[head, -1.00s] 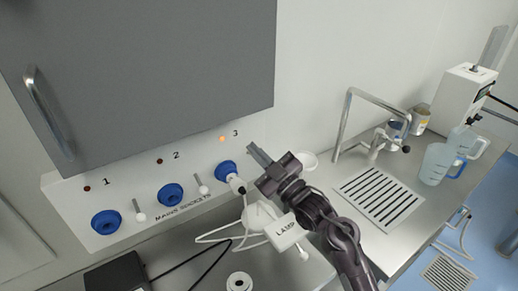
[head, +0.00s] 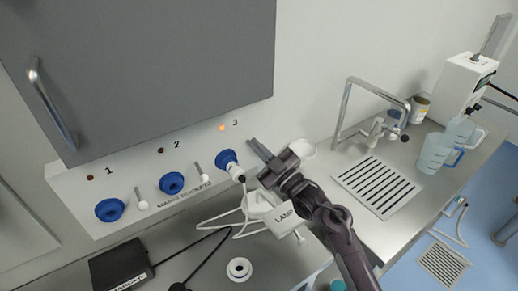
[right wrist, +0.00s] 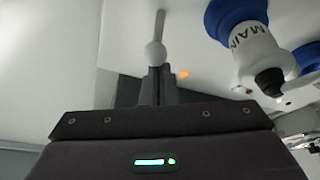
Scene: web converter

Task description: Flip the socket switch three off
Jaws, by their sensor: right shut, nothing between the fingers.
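Socket three (head: 226,157) is a blue ring on the white panel with a white plug in it. The orange light (head: 221,128) beside the number 3 is lit, and it also shows in the right wrist view (right wrist: 184,73). My right gripper (head: 255,146) is shut and empty, close to the panel just right of socket three. In the right wrist view a switch lever with a white ball end (right wrist: 156,52) is right at my fingertips (right wrist: 157,72); I cannot tell whether they touch. In the head view my gripper hides this lever. My left gripper is not in view.
Sockets one (head: 109,210) and two (head: 171,183) have white levers beside them and dark lights. A grey cabinet (head: 150,70) overhangs the panel. A white LAMP box (head: 284,216) with cables lies below my gripper. A tap (head: 345,110) and drain grid (head: 377,187) are to the right.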

